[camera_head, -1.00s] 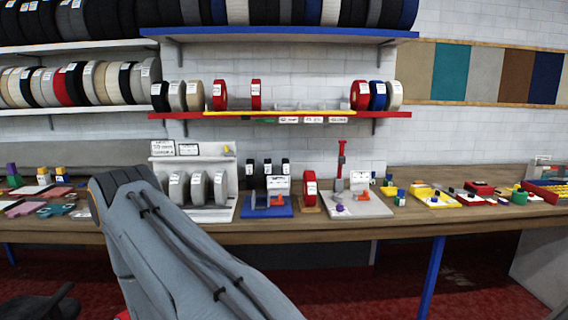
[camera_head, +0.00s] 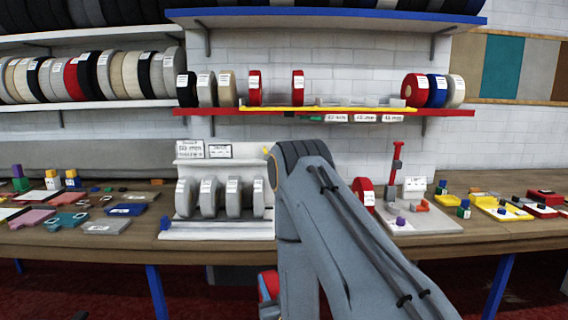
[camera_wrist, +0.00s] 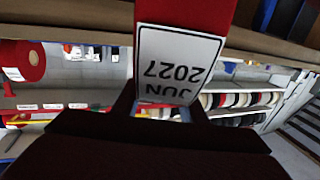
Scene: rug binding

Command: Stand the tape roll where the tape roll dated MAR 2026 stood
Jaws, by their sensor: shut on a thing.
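My gripper (camera_wrist: 162,108) is shut on a red tape roll (camera_wrist: 185,14). Its white label reads JUN 2027, upside down in the wrist view. In the head view the held roll (camera_head: 268,285) shows partly behind my arm, below the bench's front edge. Two red rolls stand apart on the red-edged shelf, one at left (camera_head: 254,88) and one to its right (camera_head: 297,87). Another red roll (camera_head: 411,90) stands at that shelf's right end. A further red roll (camera_head: 363,190) stands on the bench, partly hidden by my arm. Their dates are too small to read.
The red-edged shelf (camera_head: 150,112) also holds a blue roll (camera_head: 437,90) and several other rolls, with low dividers in its middle. On the bench (camera_head: 120,238) are a white stand (camera_head: 215,231) of grey rolls and a red press (camera_head: 396,165). My arm crosses the bench's middle.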

